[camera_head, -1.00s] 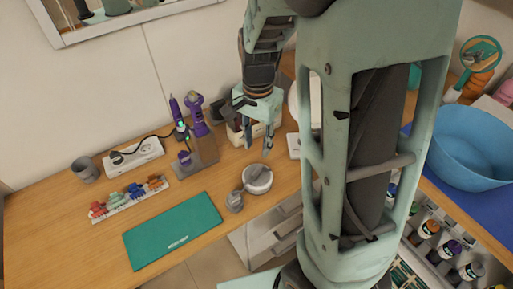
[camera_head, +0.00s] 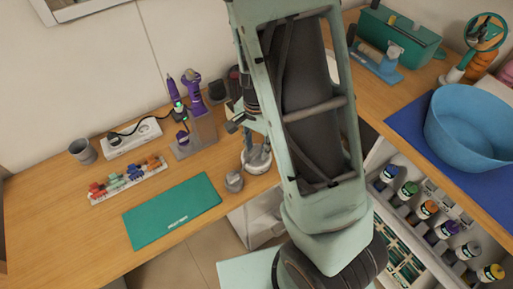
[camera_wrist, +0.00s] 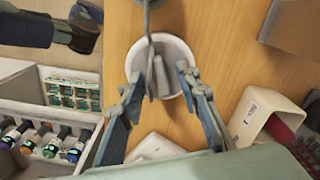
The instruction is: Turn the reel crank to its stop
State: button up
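The reel (camera_head: 259,168) is a round, pale drum near the table's front edge in the head view, partly hidden by my gripper and arm. A grey knob (camera_head: 234,182), which looks like the crank's handle end, stands at its front left. In the wrist view the reel (camera_wrist: 137,62) is a white round rim with a grey inside, and a thin grey crank arm (camera_wrist: 149,30) runs across it to the top edge. My gripper (camera_wrist: 170,75) is open, its two fingertips over the reel and apart. I cannot tell whether they touch it.
A teal mat (camera_head: 172,210) lies left of the reel. A purple tool on a grey stand (camera_head: 194,140) is behind it. In the wrist view a white box (camera_wrist: 252,117) stands at right, and a drawer with several bottles is at left. The table's left front is clear.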

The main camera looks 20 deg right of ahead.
aim_at(256, 150)
jog(key=shift+f, duration=0.1)
grip_shut()
jog(key=shift+r+m+p, duration=0.2)
jog(key=shift+m+p, duration=0.45)
jog(key=shift+m, duration=0.05)
jog(key=shift+f+m+p, duration=0.2)
jog(key=shift+m+p, duration=0.15)
jog(key=shift+m, duration=0.55)
grip_release()
jog(key=shift+r, duration=0.15)
notch_tip(256, 150, up, 12)
